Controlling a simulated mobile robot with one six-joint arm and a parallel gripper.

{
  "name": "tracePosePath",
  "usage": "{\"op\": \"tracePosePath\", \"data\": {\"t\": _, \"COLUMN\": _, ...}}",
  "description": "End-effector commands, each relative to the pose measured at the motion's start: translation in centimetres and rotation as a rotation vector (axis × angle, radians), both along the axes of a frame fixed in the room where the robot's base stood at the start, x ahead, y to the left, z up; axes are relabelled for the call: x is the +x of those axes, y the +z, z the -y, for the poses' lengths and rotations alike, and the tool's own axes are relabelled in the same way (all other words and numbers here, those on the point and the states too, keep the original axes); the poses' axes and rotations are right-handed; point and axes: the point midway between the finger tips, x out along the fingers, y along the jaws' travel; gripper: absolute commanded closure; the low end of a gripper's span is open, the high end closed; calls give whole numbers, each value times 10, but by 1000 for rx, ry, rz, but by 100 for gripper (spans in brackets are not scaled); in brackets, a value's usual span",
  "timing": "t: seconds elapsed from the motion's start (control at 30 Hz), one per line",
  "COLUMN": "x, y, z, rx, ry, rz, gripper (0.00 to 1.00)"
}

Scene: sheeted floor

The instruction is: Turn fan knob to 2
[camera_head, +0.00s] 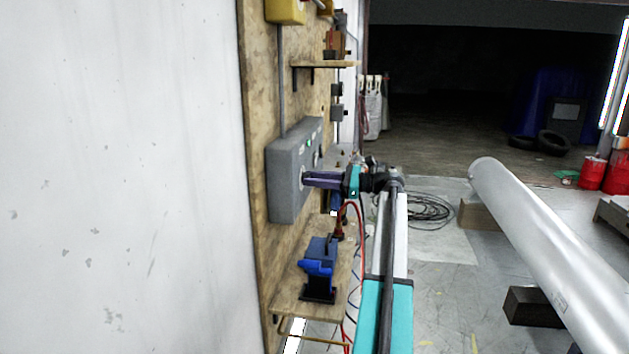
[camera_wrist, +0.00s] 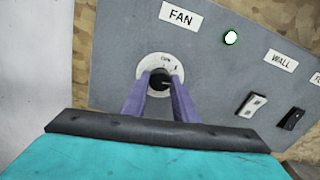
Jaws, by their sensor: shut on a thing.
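The fan knob (camera_wrist: 159,80) is a small black knob on a white round dial (camera_wrist: 150,66), below the FAN label (camera_wrist: 181,18) in the wrist view. It sits on a grey control box (camera_head: 290,180) fixed to the plywood board. My gripper (camera_wrist: 160,88) has its two purple fingers on either side of the knob, shut on it. In the head view my gripper (camera_head: 306,180) reaches the front face of the box from the right. The dial's marks are too small to read surely, and the fingers hide its lower part.
A lit green lamp (camera_wrist: 231,38), a WALL label (camera_wrist: 281,61), a white switch (camera_wrist: 251,105) and a black switch (camera_wrist: 291,118) are to the right of the knob. A blue vise (camera_head: 318,262) stands on a shelf below the box. Red cables hang near my arm.

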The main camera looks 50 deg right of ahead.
Motion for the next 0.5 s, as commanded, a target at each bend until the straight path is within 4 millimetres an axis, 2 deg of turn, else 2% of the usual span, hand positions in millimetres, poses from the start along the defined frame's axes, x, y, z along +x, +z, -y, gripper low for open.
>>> {"op": "tracePosePath", "data": {"t": 0.27, "x": 0, "y": 0, "z": 0, "rx": -3, "ry": 0, "rz": 2, "gripper": 96}}
{"op": "tracePosePath", "data": {"t": 0.3, "x": 0, "y": 0, "z": 0, "rx": -2, "ry": 0, "rz": 1, "gripper": 71}}
{"op": "tracePosePath", "data": {"t": 0.4, "x": 0, "y": 0, "z": 0, "rx": -2, "ry": 0, "rz": 1, "gripper": 55}}
{"op": "tracePosePath", "data": {"t": 0.5, "x": 0, "y": 0, "z": 0, "rx": -2, "ry": 0, "rz": 1, "gripper": 55}}
